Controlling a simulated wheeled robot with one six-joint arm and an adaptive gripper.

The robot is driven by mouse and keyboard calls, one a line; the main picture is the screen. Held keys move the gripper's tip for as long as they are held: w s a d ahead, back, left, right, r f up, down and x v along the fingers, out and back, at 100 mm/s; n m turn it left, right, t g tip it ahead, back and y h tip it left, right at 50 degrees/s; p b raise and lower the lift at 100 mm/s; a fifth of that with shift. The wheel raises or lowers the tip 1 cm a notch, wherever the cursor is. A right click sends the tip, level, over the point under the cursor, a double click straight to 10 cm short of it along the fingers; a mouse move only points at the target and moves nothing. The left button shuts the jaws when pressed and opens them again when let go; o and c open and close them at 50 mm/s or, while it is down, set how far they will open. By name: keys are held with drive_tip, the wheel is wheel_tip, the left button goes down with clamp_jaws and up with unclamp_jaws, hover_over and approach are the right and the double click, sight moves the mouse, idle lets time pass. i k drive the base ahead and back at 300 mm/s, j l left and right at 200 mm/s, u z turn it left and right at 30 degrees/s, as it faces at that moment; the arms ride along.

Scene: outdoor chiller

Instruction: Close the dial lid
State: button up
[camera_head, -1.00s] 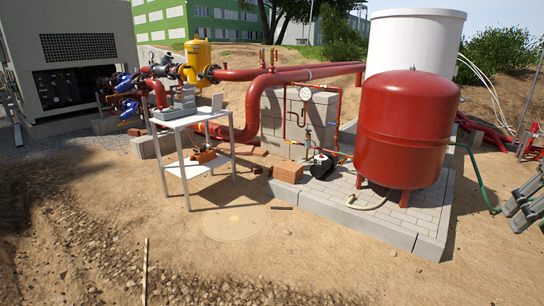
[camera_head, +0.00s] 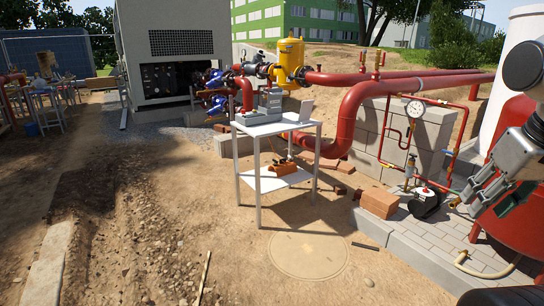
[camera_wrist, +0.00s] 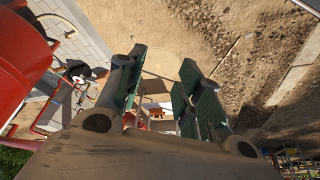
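The round white dial gauge (camera_head: 415,108) is on the red pipework in front of the grey block wall, right of centre in the head view. Its face is visible, but I cannot make out a lid on it. A grey box (camera_head: 262,113) stands on the white table, with a small pale upright panel (camera_head: 305,110) beside it; I cannot tell whether this panel is a lid. My gripper (camera_head: 486,196) is at the right, nearer the camera than the gauge. In the wrist view my gripper (camera_wrist: 158,92) has its green-padded fingers apart, with nothing visible between them.
The white table (camera_head: 288,128) holds an orange object (camera_head: 284,167) on its lower shelf. Bricks (camera_head: 379,202), a black pump-like part (camera_head: 426,203) and the red tank (camera_head: 515,215) are to the right. Open dirt lies in front, with a round cover (camera_head: 307,256).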

sight(277, 99)
drive_tip(key=i+j+u, duration=0.2)
drive_tip(key=i, duration=1.9)
drive_tip(key=i+j+z, duration=0.15)
drive_tip(key=i+j, duration=0.2)
drive_tip(key=i, duration=0.25)
drive_tip(key=i+j+z, duration=0.1)
drive_tip(key=i+j, duration=0.35)
drive_tip(key=i, duration=0.15)
